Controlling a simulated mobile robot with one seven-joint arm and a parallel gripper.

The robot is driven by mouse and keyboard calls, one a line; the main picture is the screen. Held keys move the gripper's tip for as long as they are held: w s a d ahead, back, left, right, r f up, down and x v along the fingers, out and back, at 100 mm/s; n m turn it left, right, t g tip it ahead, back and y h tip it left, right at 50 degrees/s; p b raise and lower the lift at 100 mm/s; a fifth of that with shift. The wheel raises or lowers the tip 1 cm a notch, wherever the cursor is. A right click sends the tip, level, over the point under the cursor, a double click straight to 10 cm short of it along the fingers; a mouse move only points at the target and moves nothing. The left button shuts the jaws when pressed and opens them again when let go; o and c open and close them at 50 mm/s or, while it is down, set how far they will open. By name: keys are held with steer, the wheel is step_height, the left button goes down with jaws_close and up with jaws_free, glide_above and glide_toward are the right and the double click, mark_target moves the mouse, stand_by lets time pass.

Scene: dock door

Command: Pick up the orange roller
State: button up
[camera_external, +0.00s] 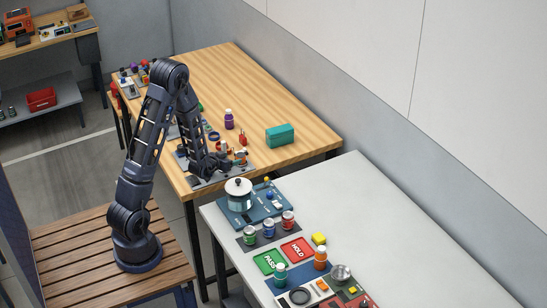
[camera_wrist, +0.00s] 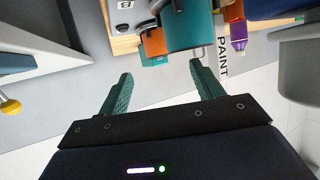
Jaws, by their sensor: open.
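My gripper (camera_wrist: 160,82) is open, with nothing between its green fingers. In the external view my gripper (camera_external: 213,166) is low over the near end of the wooden table. In the wrist view an orange piece (camera_wrist: 154,42) shows beyond the fingertips, partly behind a teal rounded thing (camera_wrist: 187,27). Another orange piece (camera_wrist: 233,12) is further right. I cannot tell which of these is the orange roller. In the external view small orange items (camera_external: 240,158) are close beside my gripper, too small to tell apart.
The wooden table (camera_external: 250,95) also holds a purple bottle (camera_external: 229,119) and a teal box (camera_external: 280,136). A "PAINT" label (camera_wrist: 222,58) shows in the wrist view. The wooden table's far part is clear.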

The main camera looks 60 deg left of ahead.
mark_target(240, 155)
steer(key=shift+x, duration=3.05)
steer(key=c, duration=1.2)
steer(key=shift+o, duration=0.2)
steer(key=shift+r, duration=0.1)
